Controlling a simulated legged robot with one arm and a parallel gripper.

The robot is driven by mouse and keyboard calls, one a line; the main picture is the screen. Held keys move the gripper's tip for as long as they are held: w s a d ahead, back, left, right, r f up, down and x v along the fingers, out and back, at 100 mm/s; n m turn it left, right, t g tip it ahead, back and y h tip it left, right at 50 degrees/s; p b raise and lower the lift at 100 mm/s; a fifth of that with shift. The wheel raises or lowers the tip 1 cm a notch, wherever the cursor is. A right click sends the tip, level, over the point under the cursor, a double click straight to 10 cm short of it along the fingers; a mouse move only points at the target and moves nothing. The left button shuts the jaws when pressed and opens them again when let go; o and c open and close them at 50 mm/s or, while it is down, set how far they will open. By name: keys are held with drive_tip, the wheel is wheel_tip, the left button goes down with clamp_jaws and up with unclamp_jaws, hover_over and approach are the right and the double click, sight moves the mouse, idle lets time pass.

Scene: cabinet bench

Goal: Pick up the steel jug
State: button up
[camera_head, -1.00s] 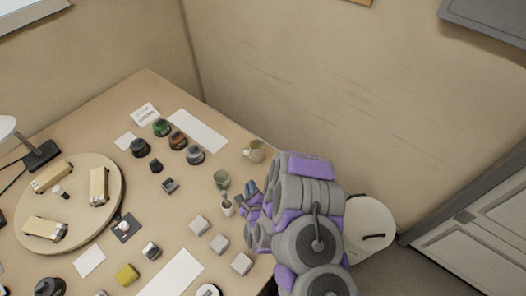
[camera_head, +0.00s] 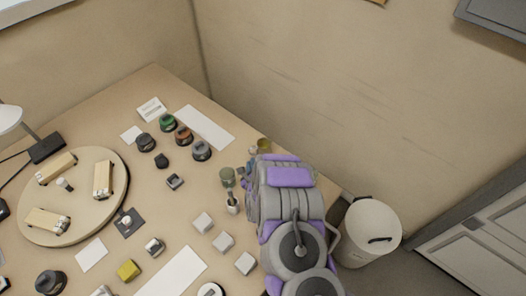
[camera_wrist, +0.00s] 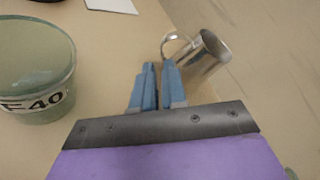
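The steel jug (camera_wrist: 213,47) is a shiny metal cup with a loop handle, seen in the wrist view at the upper right, near the table's edge. Its handle faces left, just beyond my fingertips. In the head view the jug (camera_head: 264,145) is partly hidden behind my arm. My gripper (camera_wrist: 159,65) has two blue fingers with a narrow gap and nothing visible between them. The right fingertip is close to the handle; I cannot tell if they touch. In the head view my gripper (camera_head: 246,169) is mostly hidden by my wrist.
Several dark jars (camera_head: 201,151) are further left. A white bin (camera_head: 371,226) stands off the table.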

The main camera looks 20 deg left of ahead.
sight(260, 150)
drive_tip(key=shift+b+x, duration=0.4)
drive_tip(key=shift+x, duration=1.5)
drive_tip(key=shift+w+a+f, duration=0.2)
drive_tip(key=shift+w+f, duration=0.05)
drive_tip(key=shift+w, duration=0.35)
clamp_jaws()
drive_tip(key=shift+s+d+f, duration=0.1)
